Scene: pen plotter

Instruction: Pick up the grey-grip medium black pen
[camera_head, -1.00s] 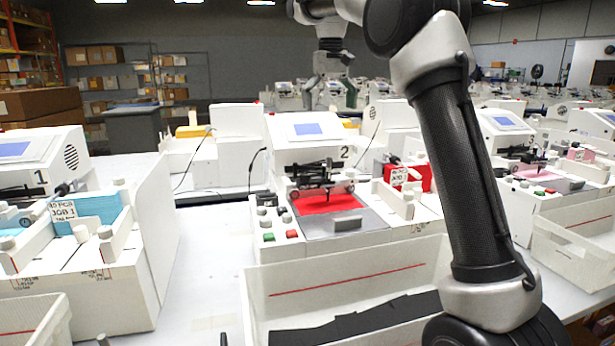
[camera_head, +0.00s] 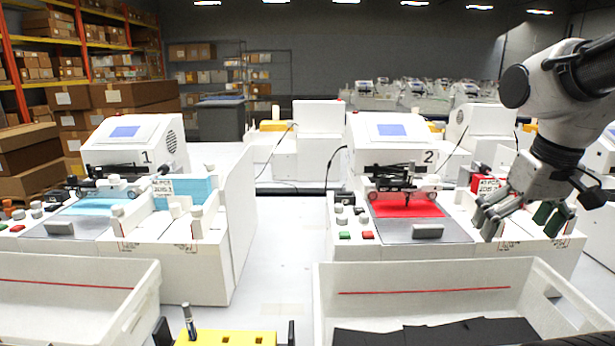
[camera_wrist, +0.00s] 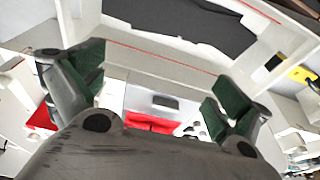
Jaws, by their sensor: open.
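A pen (camera_head: 189,321) with a greyish body and dark top stands upright in a yellow holder (camera_head: 235,338) at the bottom edge of the head view. Its lower part is cut off or hidden, and I cannot read its size or make out its grip. The yellow holder also shows at the right of the wrist view (camera_wrist: 300,75). My gripper (camera_head: 518,216) is at the right of the head view, in front of plotter 2, well apart from the pen. Its green-padded fingers are spread with nothing between them, as the wrist view also shows (camera_wrist: 160,95).
Plotter 1 (camera_head: 140,140) with blue card stands at left, plotter 2 (camera_head: 385,135) with red card at centre right. A white bin (camera_head: 440,275) with black pieces inside is at front right, another white bin (camera_head: 60,270) at front left. Clear white tabletop (camera_head: 275,235) lies between the plotters.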

